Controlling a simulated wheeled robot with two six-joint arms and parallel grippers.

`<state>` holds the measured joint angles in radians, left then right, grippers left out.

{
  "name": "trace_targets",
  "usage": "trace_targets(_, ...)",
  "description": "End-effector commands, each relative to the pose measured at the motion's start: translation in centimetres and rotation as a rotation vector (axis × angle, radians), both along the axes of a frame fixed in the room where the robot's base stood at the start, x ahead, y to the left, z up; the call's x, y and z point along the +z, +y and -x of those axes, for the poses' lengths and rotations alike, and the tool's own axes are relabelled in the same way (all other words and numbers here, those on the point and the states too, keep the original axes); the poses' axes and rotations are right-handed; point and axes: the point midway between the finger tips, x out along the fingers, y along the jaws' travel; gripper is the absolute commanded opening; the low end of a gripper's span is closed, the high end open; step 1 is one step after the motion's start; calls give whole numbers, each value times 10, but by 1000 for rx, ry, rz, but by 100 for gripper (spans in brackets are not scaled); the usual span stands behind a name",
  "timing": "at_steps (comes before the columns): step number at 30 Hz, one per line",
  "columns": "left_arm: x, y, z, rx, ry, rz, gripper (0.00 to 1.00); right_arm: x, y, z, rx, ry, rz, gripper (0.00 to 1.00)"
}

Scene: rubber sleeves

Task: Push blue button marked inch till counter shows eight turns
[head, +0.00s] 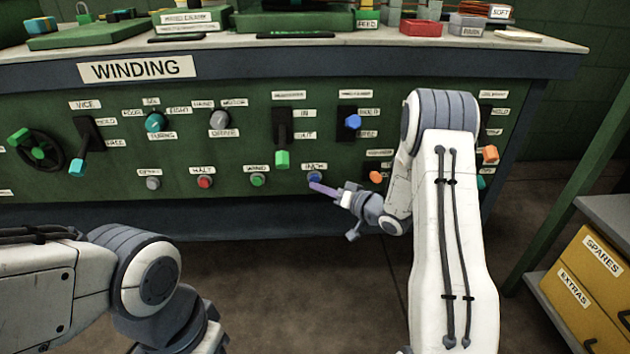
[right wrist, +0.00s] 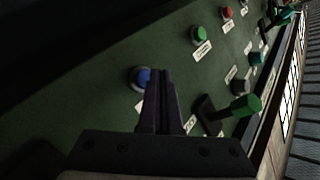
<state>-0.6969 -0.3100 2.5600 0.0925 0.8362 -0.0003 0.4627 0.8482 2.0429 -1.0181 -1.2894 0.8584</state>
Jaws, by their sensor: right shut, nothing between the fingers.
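The blue button (head: 314,176) sits on the green front panel of the winding bench, under a small label that I read as inch. My right gripper (head: 318,187) is shut and empty, with its fingertips at or just in front of the button's lower edge. In the right wrist view the blue button (right wrist: 141,77) shows just left of the shut fingertips (right wrist: 158,75). I cannot tell whether they touch. I cannot make out a turns counter. My left arm shows at the lower left, but its gripper is not in view.
A green button (head: 257,180) and a red button (head: 204,181) sit left of the blue one. A green-handled lever (head: 282,158) hangs above left, and an orange knob (head: 375,176) is to the right. Yellow drawers (head: 590,280) stand at the lower right.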

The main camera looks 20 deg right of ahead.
Motion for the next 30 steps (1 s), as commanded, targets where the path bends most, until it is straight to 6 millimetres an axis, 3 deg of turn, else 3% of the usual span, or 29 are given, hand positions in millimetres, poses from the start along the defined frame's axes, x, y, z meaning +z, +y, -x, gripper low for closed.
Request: trace_targets(30,8,0,0,0,0,0,47,0,-3,-11,0,0,0,0)
